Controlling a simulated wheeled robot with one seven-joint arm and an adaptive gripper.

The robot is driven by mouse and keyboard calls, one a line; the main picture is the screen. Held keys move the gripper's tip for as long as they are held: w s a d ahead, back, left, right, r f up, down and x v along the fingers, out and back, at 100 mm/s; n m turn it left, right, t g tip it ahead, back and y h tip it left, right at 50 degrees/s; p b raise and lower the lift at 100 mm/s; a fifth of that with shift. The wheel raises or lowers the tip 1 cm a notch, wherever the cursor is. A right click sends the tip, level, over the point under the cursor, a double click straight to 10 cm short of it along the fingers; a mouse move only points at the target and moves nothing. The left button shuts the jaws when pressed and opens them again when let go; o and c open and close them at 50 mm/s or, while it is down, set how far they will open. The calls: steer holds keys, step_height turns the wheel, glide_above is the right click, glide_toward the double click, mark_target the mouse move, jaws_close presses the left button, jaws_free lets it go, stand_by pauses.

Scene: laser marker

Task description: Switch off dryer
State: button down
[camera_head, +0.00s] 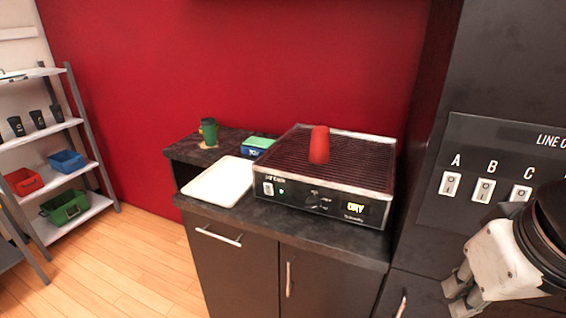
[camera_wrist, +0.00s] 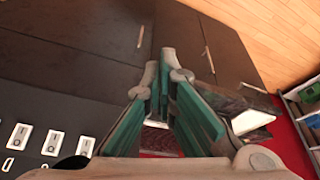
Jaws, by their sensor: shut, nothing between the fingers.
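The dryer (camera_head: 318,199) is a low box with a dark ribbed top on the counter in the head view. Its front panel has a white switch (camera_head: 268,189) at the left, a dark knob in the middle and a lit yellow "DRY" display (camera_head: 355,207) at the right. A red cup (camera_head: 319,145) stands upside down on the top. My gripper (camera_head: 455,298) is at the lower right, apart from the dryer and in front of the dark cabinet. In the wrist view its teal-padded fingers (camera_wrist: 164,75) are shut and empty, hiding much behind them.
A wall panel (camera_head: 500,150) with white switches marked A, B and C is at the right, close to my arm. A white tray (camera_head: 219,181), a green cup (camera_head: 209,131) and a blue-green box (camera_head: 257,146) are left of the dryer. Shelves (camera_head: 75,125) stand far left.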

mark_target(269, 187)
steer(key=w+a+f+n+h, duration=0.25)
steer(key=w+n+h, duration=0.2)
steer(key=w, duration=0.35)
steer(key=w+a+f+n+h+b, duration=0.1)
steer(key=w+f+n+h, duration=0.2)
steer(key=w+n, duration=0.35)
steer(key=w+a+f+n+h, duration=0.2)
steer(key=w+f+n+h, duration=0.15)
steer(key=w, duration=0.45)
steer(key=w+a+f+n+t+y, duration=0.1)
steer(key=w+a+f+n+t, duration=0.1)
steer(key=a+n+t, duration=0.3)
steer(key=w+a+f+n+t+y+b, duration=0.1)
steer(key=a+f+n+t, duration=0.3)
steer(key=a, duration=0.9)
steer(key=w+a+f+n+t+y, duration=0.2)
steer(key=w+a+f+n+t, duration=0.1)
steer(key=a+n, duration=0.5)
steer(key=a+f+t, duration=0.1)
steer(key=a+t, duration=0.1)
steer(key=shift+w+f+t, duration=0.2)
steer(key=shift+w+t, duration=0.1)
steer(key=shift+w, duration=0.1)
steer(key=shift+w+d, duration=0.1)
steer(key=x, duration=1.3)
steer(key=shift+w+d, duration=0.1)
steer(key=shift+w, duration=0.35)
